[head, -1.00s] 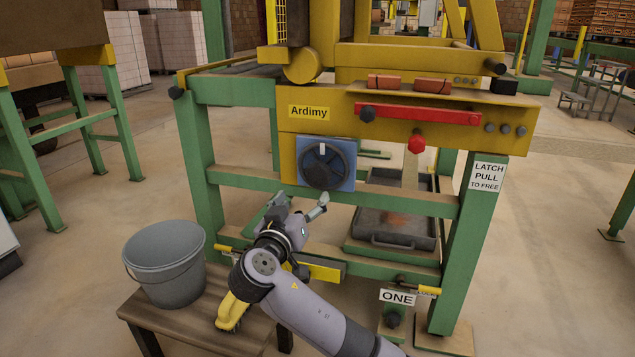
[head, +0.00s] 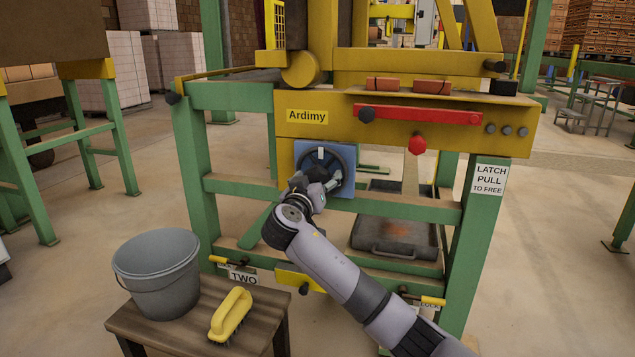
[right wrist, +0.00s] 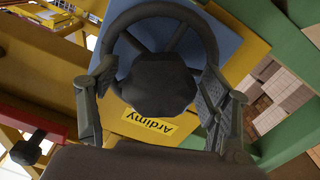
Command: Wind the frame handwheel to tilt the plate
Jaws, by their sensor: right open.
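The dark round handwheel (head: 336,160) sits on a blue square plate (head: 346,185) on the front of the yellow frame, below the Ardimy label. A white mark shows at its top. My right gripper (head: 317,181) is in front of the wheel's lower part. In the right wrist view, its open fingers (right wrist: 158,78) stand on either side of the wheel's hub (right wrist: 158,88), near the rim. I cannot tell whether they touch the rim. My left gripper is out of view. Which part is the tilting plate is not clear.
A red bar (head: 416,115) and red knob (head: 417,145) are right of the wheel. Two bricks (head: 383,84) lie above. A grey tray (head: 394,250) is low in the green frame. A bucket (head: 157,273) and yellow brush (head: 231,314) stand on a wooden bench at lower left.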

